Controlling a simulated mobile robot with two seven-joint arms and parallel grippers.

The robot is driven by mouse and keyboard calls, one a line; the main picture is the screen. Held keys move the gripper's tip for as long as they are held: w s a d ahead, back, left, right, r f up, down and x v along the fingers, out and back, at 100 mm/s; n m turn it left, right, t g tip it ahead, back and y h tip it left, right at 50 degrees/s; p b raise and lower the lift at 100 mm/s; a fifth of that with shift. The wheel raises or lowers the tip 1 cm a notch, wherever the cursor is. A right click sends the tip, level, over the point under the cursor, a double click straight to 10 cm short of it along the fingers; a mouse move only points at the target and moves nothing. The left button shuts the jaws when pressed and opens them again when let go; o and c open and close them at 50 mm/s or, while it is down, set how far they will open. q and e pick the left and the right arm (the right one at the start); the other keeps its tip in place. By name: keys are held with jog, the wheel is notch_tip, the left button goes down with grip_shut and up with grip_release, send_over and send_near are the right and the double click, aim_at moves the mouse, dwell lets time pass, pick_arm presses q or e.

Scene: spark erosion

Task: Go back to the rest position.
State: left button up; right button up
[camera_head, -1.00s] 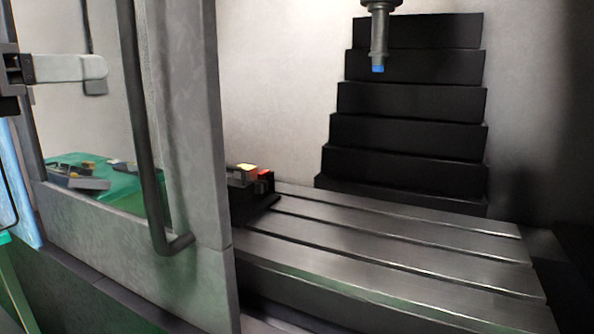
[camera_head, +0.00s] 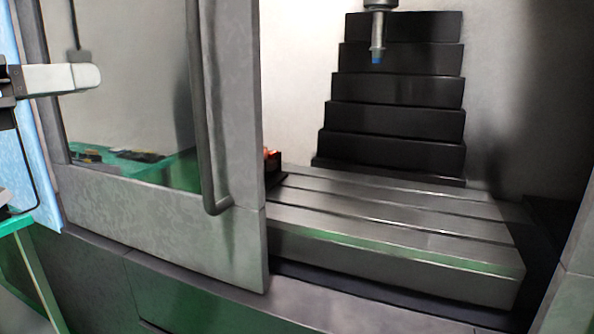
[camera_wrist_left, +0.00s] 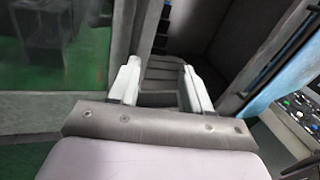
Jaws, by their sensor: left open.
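My left gripper (camera_head: 88,76) shows at the left edge of the head view, in front of the machine door's window. In the left wrist view its two pale fingers (camera_wrist_left: 160,75) stand apart with nothing between them, so it is open and empty. It appears clear of the door, though the exact gap cannot be told. My right gripper is in neither view.
The machine's grey sliding door (camera_head: 235,120) with a dark bar handle (camera_head: 203,120) stands left of the opening. Inside are a slotted metal table (camera_head: 390,225), black stepped covers (camera_head: 395,90) and a hanging spindle (camera_head: 377,40). A green stand (camera_head: 30,265) is at lower left.

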pick_arm(q)
jog(key=w+d+f+n+g+h+p, duration=0.1)
jog(key=w+d+f+n+h, duration=0.2)
jog(key=f, duration=0.4)
jog(key=d+f+n+h+p, duration=0.1)
jog(key=d+f+n+h, duration=0.2)
jog(key=d+f+n, duration=0.25)
notch_tip(320, 180, down, 17)
jog(key=a+n+t+y, duration=0.2)
jog(key=n+t+y, duration=0.55)
jog(key=n, duration=0.95)
jog(key=s+f+n+g+y, duration=0.2)
jog(key=s+f+n, duration=0.3)
jog(key=f, duration=0.4)
jog(key=s+f+n+g+y+p, duration=0.1)
jog(key=s+f+n+g+y, duration=0.2)
jog(key=s+f, duration=0.5)
jog(key=s+f+n+g+y+p, duration=0.1)
jog(key=s+f+n+g+y, duration=0.2)
jog(key=f, duration=0.9)
jog(key=s+n+g, duration=0.1)
jog(key=s+n, duration=0.2)
jog(key=n, duration=0.1)
jog(key=shift+s+d+f+g, duration=0.2)
jog(key=shift+s+d+g, duration=0.15)
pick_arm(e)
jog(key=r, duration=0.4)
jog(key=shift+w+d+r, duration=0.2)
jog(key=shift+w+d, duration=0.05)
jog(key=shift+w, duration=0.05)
